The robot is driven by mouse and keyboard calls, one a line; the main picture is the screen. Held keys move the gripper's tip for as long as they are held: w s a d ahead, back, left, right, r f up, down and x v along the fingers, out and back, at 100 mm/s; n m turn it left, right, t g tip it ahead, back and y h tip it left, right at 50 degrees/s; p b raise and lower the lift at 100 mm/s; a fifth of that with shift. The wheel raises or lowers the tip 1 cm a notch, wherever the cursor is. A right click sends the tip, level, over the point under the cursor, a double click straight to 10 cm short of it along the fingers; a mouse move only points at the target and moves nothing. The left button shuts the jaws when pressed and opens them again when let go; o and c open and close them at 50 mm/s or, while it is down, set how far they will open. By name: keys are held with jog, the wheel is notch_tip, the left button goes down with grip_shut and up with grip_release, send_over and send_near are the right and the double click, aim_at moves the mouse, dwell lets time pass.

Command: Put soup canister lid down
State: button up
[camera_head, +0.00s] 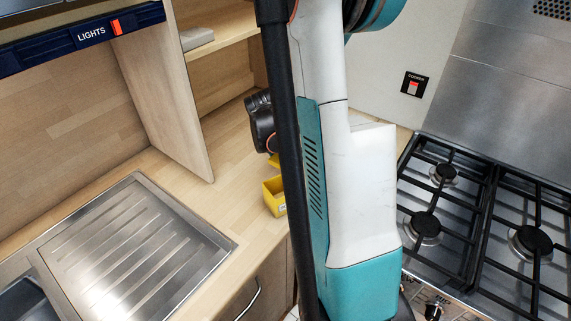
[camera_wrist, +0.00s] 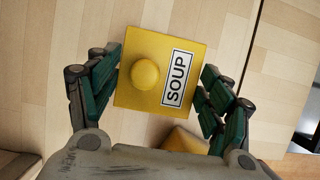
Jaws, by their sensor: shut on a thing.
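The soup canister lid (camera_wrist: 135,96) is a flat yellow square with a round knob and a white SOUP label, seen face-on in the wrist view. My gripper (camera_wrist: 160,78) is shut on it, with green-padded fingers at its left and right edges. The yellow canister (camera_head: 275,200) stands on the wooden counter in the head view, partly hidden behind my arm. A yellow corner of it (camera_wrist: 184,140) shows below the lid in the wrist view. A yellow sliver above the canister in the head view looks like the lid; my arm hides most of the gripper there.
A steel sink drainer (camera_head: 135,245) lies at the left and a gas hob (camera_head: 480,225) at the right. A wooden upright panel (camera_head: 165,90) stands behind the drainer. The wooden counter (camera_head: 222,185) is clear between the drainer and the canister.

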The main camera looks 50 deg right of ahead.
aim_at(284, 159)
jog(key=shift+f+b, duration=0.4)
jog(key=shift+f, duration=1.35)
jog(key=shift+f+b, duration=0.35)
jog(key=shift+b, duration=0.05)
jog(key=shift+f, duration=0.15)
jog(key=o, duration=1.1)
jog(key=shift+c, duration=0.2)
jog(key=shift+r+p, duration=0.5)
jog(key=shift+r, duration=0.1)
jog(key=p+v, duration=0.3)
jog(key=v, duration=0.9)
